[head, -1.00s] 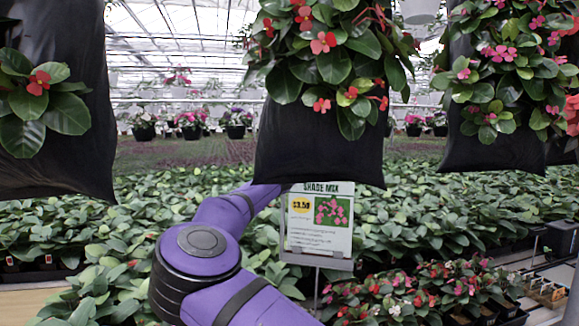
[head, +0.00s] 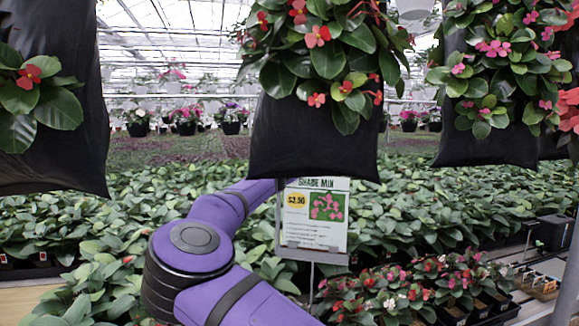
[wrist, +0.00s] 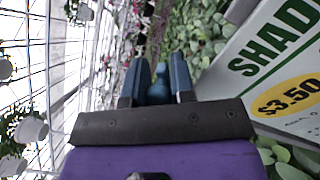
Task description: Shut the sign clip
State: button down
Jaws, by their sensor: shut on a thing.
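The sign (head: 296,236) is a white card reading "Shade Mix" and $3.50, with a flower picture, in a clear holder on a thin post just below the middle hanging bag. In the wrist view the sign (wrist: 284,63) fills the right side, tilted, close beside my gripper. My gripper (wrist: 160,66) has two dark blue fingers close together around a small blue-grey rounded piece (wrist: 158,88), which I take to be the sign clip. The fingers hide most of it, and its open or shut state cannot be told. In the head view my gripper is hidden behind the bag and sign.
A black hanging bag (head: 310,140) with red flowers hangs directly above the sign. Other bags hang at left (head: 50,150) and right (head: 490,140). Dense potted greenery (head: 420,210) covers the benches behind, and flowering pots (head: 425,290) stand at the lower right.

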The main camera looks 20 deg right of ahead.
jog(key=c, duration=1)
grip_release()
